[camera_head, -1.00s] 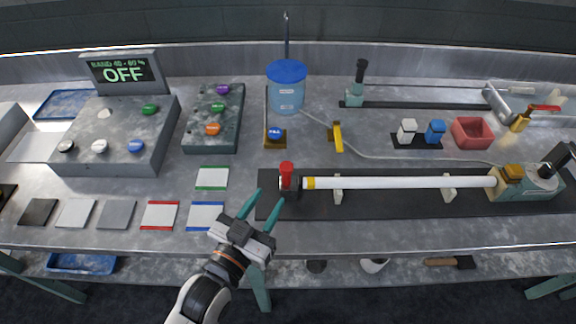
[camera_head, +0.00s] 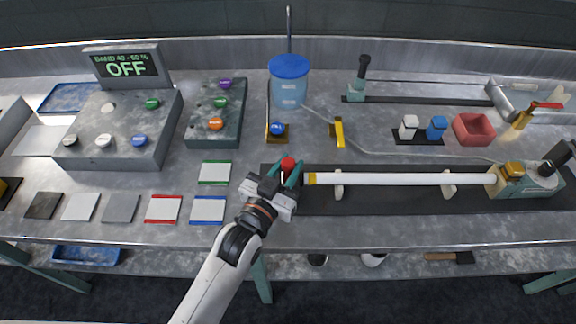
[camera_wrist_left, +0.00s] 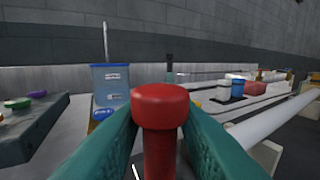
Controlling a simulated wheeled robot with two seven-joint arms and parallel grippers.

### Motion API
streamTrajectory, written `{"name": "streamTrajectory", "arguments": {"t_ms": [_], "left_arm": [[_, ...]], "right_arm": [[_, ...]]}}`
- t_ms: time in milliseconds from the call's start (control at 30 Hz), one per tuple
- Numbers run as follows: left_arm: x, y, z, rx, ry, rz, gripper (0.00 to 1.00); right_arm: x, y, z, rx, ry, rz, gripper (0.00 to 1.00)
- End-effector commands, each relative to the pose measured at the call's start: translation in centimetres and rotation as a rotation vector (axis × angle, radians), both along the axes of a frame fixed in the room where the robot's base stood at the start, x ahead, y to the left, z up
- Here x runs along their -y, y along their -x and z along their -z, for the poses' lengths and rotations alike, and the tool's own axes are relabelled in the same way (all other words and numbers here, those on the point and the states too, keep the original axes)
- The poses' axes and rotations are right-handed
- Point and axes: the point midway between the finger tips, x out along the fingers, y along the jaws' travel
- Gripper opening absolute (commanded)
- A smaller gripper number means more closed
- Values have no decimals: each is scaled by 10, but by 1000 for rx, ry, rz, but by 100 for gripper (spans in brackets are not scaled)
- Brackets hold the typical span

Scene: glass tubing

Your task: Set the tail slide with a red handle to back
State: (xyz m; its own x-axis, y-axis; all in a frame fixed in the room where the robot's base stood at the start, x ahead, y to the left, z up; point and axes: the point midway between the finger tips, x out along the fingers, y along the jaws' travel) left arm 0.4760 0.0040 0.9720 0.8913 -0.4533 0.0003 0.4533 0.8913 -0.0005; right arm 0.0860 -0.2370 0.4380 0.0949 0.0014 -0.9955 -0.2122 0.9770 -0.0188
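The red handle (camera_head: 288,163) stands upright at the left end of the dark base (camera_head: 400,203), by the yellow-banded end of a long white tube (camera_head: 390,179). The slide body under it is mostly hidden by my gripper. My left gripper (camera_head: 285,173) is at the handle, its teal fingers spread on either side of it. In the left wrist view, the red knob and stem (camera_wrist_left: 160,110) stand between the two fingers, with a gap showing beside the stem. My right gripper is not in view.
The tube rests on pale supports (camera_head: 338,184) and meets a teal unit (camera_head: 515,182) at right. Behind are a blue-lidded container (camera_head: 289,82), a yellow handle (camera_head: 338,133) and a red bin (camera_head: 474,129). Flat plates (camera_head: 208,209) and a button console (camera_head: 120,130) lie left.

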Motion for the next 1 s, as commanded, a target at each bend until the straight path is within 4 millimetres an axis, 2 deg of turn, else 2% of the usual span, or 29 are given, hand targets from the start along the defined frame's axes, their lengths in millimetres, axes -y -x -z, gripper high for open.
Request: {"name": "streamTrajectory", "arguments": {"t_ms": [33, 100, 267, 500, 767, 800, 867, 1000], "left_arm": [[0, 0, 0, 0, 0, 0, 9], [0, 0, 0, 0, 0, 0, 0], [-2, 0, 0, 0, -1, 0, 0], [-32, 0, -1, -2, -5, 0, 0], [-33, 0, 1, -1, 0, 0, 0], [-33, 0, 1, -1, 0, 0, 31], [-33, 0, 1, -1, 0, 0, 38], [-33, 0, 0, -1, 0, 0, 38]], "right_arm": [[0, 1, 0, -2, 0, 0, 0], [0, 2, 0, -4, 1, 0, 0], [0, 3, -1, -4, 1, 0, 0], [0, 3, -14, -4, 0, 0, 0], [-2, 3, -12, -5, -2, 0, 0], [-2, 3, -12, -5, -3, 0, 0], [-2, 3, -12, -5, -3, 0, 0], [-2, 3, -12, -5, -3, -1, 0]]}}
